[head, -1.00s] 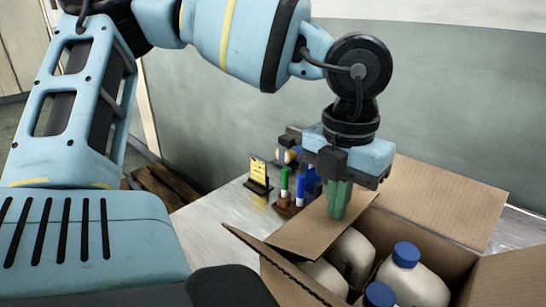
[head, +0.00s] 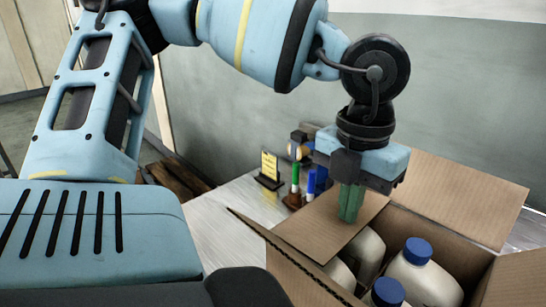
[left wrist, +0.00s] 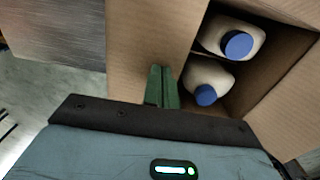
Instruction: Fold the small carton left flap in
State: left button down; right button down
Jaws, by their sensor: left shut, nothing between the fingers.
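The small carton (head: 444,232) is a brown cardboard box on the table, with its top open. Its left flap (head: 318,226) slopes over the left side of the opening and partly covers the bottles; it also shows in the left wrist view (left wrist: 142,42). My left gripper (head: 350,218) is shut and empty, its green fingers pointing down at the flap near its inner edge. Its fingers (left wrist: 162,72) also show over the flap in the left wrist view. I cannot tell whether they touch it. My right gripper is out of view.
White bottles with blue caps (head: 417,250) stand inside the carton. Other carton flaps (head: 470,195) stand outward at the back and front. Left of the carton are markers (head: 295,181) and a small yellow sign (head: 269,166). The table (head: 225,215) is clear at left.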

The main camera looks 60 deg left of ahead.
pick_arm(q)
jog(key=shift+f, duration=0.45)
jog(key=shift+r, duration=0.1)
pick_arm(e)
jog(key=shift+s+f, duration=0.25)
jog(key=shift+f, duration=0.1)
pick_arm(q)
jog(key=shift+r, duration=0.1)
